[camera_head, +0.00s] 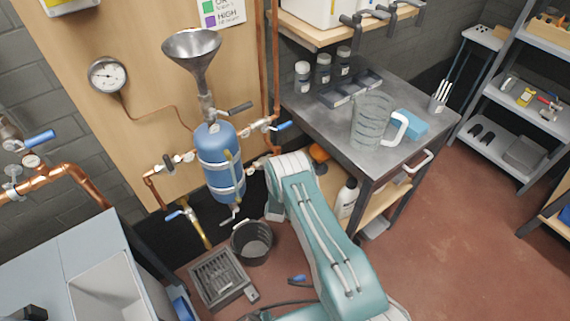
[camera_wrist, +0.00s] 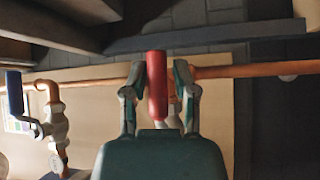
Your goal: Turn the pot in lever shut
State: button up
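The pot is a blue tank (camera_head: 220,160) with a metal funnel (camera_head: 192,55) on top, mounted on a wooden board in the head view. A red lever handle (camera_wrist: 157,85) stands upright between the two fingers of my gripper (camera_wrist: 160,80) in the wrist view. The left finger looks very close to the handle; a narrow gap seems to show on the right, so a firm grip is not clear. In the head view my arm hides my fingers and the red lever, low and right of the tank. I cannot tell from the views which valve the red lever belongs to.
A blue-handled valve (camera_wrist: 16,95) stands at the left of the wrist view. A copper pipe (camera_wrist: 240,72) runs behind the red lever. In the head view a black bucket (camera_head: 251,243) and floor drain (camera_head: 221,280) lie below the tank; a metal table (camera_head: 330,120) is at right.

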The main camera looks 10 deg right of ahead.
grip_shut()
jog(key=shift+f, duration=0.1)
jog(key=s+a+f+m+g+y, duration=0.2)
jog(key=a+f+m+g+y, duration=0.3)
jog(key=m+g+y, duration=0.4)
jog(key=shift+s+a+f, duration=0.35)
jog(key=shift+f, duration=0.25)
dwell(0.5)
jog(key=shift+s+a, duration=0.1)
dwell(0.5)
jog(key=o, duration=0.7)
grip_release()
jog(key=shift+a, duration=0.1)
